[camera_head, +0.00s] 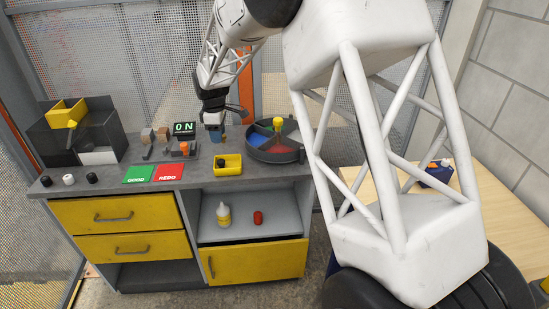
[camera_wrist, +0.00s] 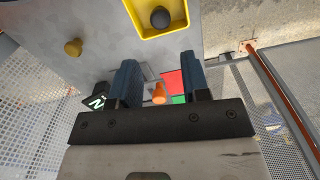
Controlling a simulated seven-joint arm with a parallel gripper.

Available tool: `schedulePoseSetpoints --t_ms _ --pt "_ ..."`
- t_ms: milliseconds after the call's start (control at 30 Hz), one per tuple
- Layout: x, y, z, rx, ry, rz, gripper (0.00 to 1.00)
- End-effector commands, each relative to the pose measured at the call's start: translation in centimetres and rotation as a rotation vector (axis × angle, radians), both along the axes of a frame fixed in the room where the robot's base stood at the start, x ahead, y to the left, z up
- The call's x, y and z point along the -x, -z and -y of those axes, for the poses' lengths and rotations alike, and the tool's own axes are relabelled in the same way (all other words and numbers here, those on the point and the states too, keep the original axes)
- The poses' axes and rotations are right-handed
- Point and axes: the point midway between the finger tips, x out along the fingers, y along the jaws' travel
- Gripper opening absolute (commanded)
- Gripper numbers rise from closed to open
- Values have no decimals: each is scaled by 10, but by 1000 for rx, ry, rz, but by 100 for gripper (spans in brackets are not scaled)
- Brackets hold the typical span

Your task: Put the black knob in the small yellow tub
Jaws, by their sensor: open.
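The small yellow tub (camera_head: 227,170) stands on the grey bench near its front edge. A black knob (camera_head: 221,162) lies inside it. In the wrist view the tub (camera_wrist: 158,36) is at the top, with the black knob (camera_wrist: 160,17) on its floor, touching no finger. My gripper (camera_head: 215,134) is above the bench, behind the tub and apart from it. In the wrist view my gripper (camera_wrist: 158,66) has its blue fingers spread, with nothing held between them.
A round divided tray (camera_head: 270,155) stands right of the tub. Green (camera_head: 138,175) and red (camera_head: 169,172) pads lie to the left. Two other black knobs (camera_head: 92,178) and a white one (camera_head: 68,180) sit at the front left. A brass knob (camera_wrist: 73,47) stands near my gripper.

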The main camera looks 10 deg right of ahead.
Motion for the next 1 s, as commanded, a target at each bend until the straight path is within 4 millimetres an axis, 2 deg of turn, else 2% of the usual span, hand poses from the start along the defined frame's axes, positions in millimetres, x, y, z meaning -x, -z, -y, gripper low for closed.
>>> schedulePoseSetpoints --t_ms 267,467,667,1000 --pt "5 -7 6 -1 20 4 43" --pt "25 -28 28 -5 94 16 43" --pt "61 -61 63 -13 218 36 43" --pt "135 -109 122 -32 452 72 43"
